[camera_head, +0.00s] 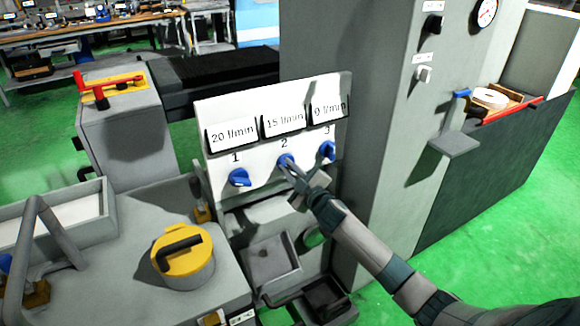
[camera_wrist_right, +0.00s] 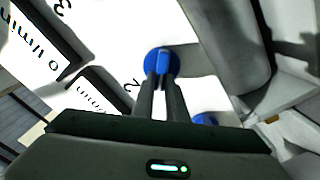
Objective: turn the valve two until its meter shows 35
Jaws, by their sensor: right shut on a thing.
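A white panel (camera_head: 262,172) carries three blue valves under three meters. Valve 2 (camera_head: 285,161) is in the middle, below a meter (camera_head: 284,121) that appears to read 15 l/min. My right gripper (camera_head: 289,166) is shut on valve 2, and its fingers partly cover the knob. In the right wrist view, the two fingers (camera_wrist_right: 162,88) close on both sides of the blue grip of valve 2 (camera_wrist_right: 160,58). My left gripper is not in view.
Valve 1 (camera_head: 239,178), under a 20 l/min meter (camera_head: 231,134), and valve 3 (camera_head: 327,151), under a 0 l/min meter (camera_head: 328,108), flank valve 2 closely. A grey cabinet (camera_head: 385,140) rises at right. A yellow-lidded pot (camera_head: 184,255) stands at lower left.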

